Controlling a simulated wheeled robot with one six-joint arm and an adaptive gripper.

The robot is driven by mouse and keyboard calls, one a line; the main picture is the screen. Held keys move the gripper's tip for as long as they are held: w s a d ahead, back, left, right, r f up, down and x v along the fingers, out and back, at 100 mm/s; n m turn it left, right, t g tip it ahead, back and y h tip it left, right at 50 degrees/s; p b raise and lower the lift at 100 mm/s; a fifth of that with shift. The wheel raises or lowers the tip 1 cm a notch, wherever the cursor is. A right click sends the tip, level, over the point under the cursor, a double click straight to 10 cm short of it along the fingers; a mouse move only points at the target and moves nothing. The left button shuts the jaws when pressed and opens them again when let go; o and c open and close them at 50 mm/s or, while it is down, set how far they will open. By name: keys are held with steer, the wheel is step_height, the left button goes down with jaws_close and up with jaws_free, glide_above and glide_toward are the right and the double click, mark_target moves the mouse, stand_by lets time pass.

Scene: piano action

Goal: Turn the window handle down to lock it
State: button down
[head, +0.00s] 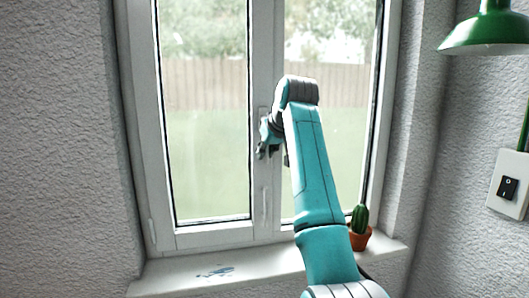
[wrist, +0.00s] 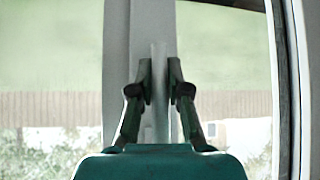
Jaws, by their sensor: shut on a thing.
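The window handle (wrist: 159,58) is a pale upright bar on the white middle frame, seen in the wrist view between my fingertips. It runs along the frame post, not across it. My gripper (wrist: 160,78) is shut on the handle, with one dark finger on each side. In the head view my gripper (head: 266,150) is at the middle post of the window (head: 207,130), and my teal arm hides most of the handle there. The wrist view is upside down, with grass above and trees below.
A small potted cactus (head: 360,238) stands on the sill (head: 170,277) close to the right of my arm. A green lamp (head: 490,35) hangs at the upper right. A light switch (head: 508,187) is on the right wall.

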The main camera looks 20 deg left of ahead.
steer(key=c, duration=1.1)
jaws_free()
steer(key=v, duration=1.2)
steer(key=shift+f, duration=0.1)
